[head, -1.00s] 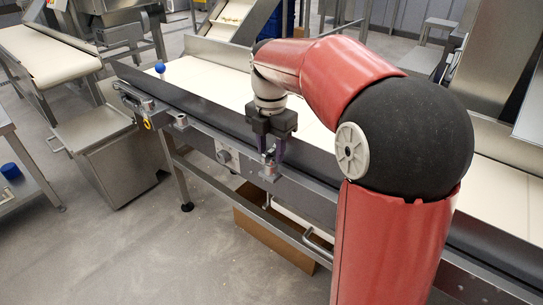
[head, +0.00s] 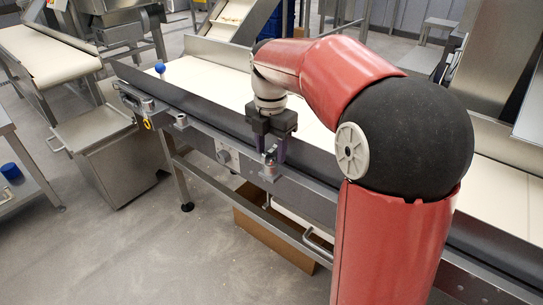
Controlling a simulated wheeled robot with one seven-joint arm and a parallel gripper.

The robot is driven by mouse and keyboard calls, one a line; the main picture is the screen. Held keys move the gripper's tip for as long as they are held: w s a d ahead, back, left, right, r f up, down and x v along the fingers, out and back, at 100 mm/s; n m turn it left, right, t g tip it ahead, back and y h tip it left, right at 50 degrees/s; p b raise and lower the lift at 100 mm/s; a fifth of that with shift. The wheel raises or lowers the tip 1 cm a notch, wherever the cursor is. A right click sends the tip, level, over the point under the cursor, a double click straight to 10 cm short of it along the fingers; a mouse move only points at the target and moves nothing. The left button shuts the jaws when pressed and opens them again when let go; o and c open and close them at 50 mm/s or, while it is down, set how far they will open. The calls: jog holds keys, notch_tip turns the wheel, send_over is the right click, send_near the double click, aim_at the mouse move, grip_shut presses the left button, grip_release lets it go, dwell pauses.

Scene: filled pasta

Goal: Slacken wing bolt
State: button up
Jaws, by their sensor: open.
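My gripper (head: 271,152) points down at the front rail of the conveyor, its two purple fingers apart. A small metal wing bolt fitting (head: 270,164) on the rail shows between the fingers. The gripper is open around it; I cannot tell whether a finger touches it. The bolt's fine shape and how tight it sits are too small to see. Another similar metal fitting (head: 181,121) sits further left along the same rail.
The conveyor (head: 190,75) has a pale belt and a dark side guard. A cardboard box (head: 262,240) lies beneath. The floor at front left is clear.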

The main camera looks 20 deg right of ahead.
jog(key=shift+r, duration=0.15)
jog(key=shift+r, duration=3.4)
notch_tip(320, 180, up, 7)
jog(key=s+a+f+m+t, duration=0.1)
jog(key=s+f+m+t, duration=0.2)
jog(key=s+m, duration=0.8)
jog(key=s+d+f+m+t, duration=0.1)
jog(key=s+f+m+t, duration=0.1)
jog(key=s+f+m, duration=0.9)
jog(key=f+m, duration=0.1)
jog(key=m, duration=0.2)
jog(key=shift+f+t, duration=0.2)
jog(key=shift+t, duration=0.1)
